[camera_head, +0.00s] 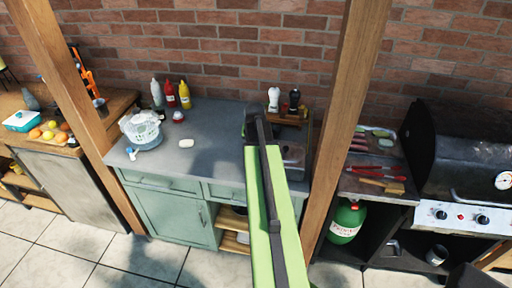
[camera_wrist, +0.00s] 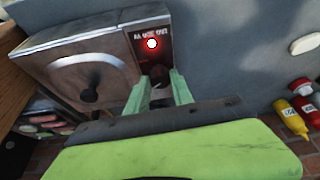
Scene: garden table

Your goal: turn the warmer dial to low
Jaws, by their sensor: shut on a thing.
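The warmer (camera_wrist: 60,50) is a silvery metal box with a dark round knob on its lid, seen turned on its side in the wrist view. In the head view the warmer (camera_head: 294,156) is mostly hidden behind my green arm. Its dark control panel (camera_wrist: 135,38) has small lettering and a glowing red-and-white light. The dark dial (camera_wrist: 158,73) is below that light. My gripper (camera_wrist: 160,92) has its pale green fingers on both sides of the dial, shut on it. The dial's setting cannot be read. The gripper's fingertips are hidden in the head view.
A wooden rack (camera_head: 287,118) with two shakers stands behind the warmer. A wooden post (camera_head: 345,120) and a grill (camera_head: 465,160) are to the right.

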